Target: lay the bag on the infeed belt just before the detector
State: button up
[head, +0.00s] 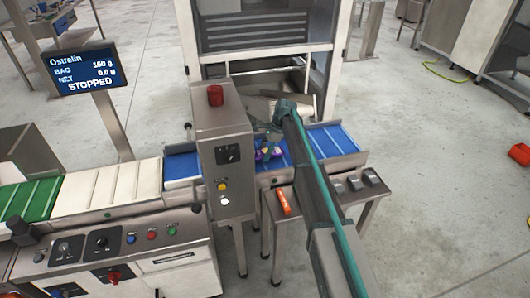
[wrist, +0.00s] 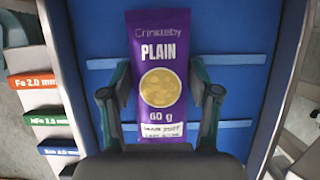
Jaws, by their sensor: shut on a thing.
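The purple bag (wrist: 158,35), marked Crinkleby Plain 60 g, is between the two fingers of my gripper (wrist: 160,95), which is shut on it. In the wrist view the bag is over the blue belt (wrist: 233,60); I cannot tell whether it touches the belt. In the head view the bag (head: 263,154) shows small and partly hidden by my gripper (head: 271,146), just right of the detector (head: 226,170). The blue belt (head: 333,139) shows on both sides of the detector, a steel box with a red lamp on top.
A steel side table (head: 325,201) in front of the belt holds an orange test piece (head: 283,201) and several grey blocks. Colored test labels (wrist: 33,82) show at left in the wrist view. A display (head: 82,73) reads STOPPED. A white belt (head: 108,188) lies left.

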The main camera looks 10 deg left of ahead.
aim_at(275, 149)
jog(key=shift+f, duration=0.35)
jog(key=shift+f, duration=0.15)
jog(key=o, duration=1.3)
jog(key=b+v, duration=0.2)
jog(key=v, duration=1)
